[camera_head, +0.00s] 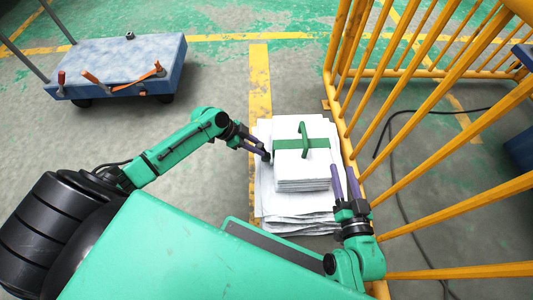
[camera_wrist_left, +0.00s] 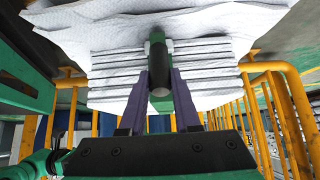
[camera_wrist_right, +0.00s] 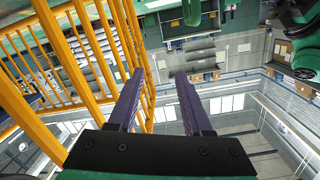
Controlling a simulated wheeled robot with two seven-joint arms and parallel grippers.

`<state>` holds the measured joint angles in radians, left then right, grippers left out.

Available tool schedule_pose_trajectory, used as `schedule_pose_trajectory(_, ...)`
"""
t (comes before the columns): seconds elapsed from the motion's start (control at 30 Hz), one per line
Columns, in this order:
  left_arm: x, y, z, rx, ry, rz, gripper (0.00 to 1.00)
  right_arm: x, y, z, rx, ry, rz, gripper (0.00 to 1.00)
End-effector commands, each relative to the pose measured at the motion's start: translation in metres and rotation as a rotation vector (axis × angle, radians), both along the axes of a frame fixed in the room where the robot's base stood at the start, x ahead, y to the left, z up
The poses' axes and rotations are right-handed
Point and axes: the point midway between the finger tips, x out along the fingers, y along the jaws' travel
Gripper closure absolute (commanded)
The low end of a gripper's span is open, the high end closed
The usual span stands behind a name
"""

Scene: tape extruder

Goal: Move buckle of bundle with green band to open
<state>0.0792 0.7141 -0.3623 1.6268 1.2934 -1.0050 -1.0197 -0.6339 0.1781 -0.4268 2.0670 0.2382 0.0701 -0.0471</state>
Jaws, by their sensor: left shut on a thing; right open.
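The bundle (camera_head: 301,178) is a stack of white sheets with a green band (camera_head: 318,144) across its top, lying on larger white sheets. A raised green bar (camera_head: 304,138) stands on the band. My left gripper (camera_head: 262,152) is at the bundle's left side. In the left wrist view my left gripper (camera_wrist_left: 161,75) is shut on a green and black piece, seemingly the buckle (camera_wrist_left: 160,98), in front of the sheet edges (camera_wrist_left: 112,70). The fingers partly hide it. My right gripper (camera_head: 345,180) is open and empty at the bundle's right side, also in the right wrist view (camera_wrist_right: 160,78).
A yellow railing (camera_head: 400,70) runs close along the right, near my right arm. A blue-grey cart (camera_head: 120,65) with orange-handled parts stands at the upper left. A dark cable (camera_head: 400,190) lies beyond the railing. The floor between cart and bundle is clear.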

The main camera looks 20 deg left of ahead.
Motion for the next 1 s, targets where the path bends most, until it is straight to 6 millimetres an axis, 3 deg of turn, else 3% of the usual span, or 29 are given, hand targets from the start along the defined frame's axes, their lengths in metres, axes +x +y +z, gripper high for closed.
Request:
schedule_pose_trajectory(0.23,-0.009,0.015,-0.015,0.007,0.010,0.000,1.00,0.000,0.000,-0.008,-0.001,0.000,0.001,0.50)
schedule_pose_trajectory(0.6,-0.009,0.015,-0.013,0.001,0.004,-0.001,1.00,-0.001,0.000,-0.008,-0.001,0.000,0.002,0.50)
schedule_pose_trajectory(1.0,-0.015,0.029,-0.031,0.004,0.004,-0.001,1.00,-0.001,0.000,-0.021,-0.001,0.000,0.002,0.50)
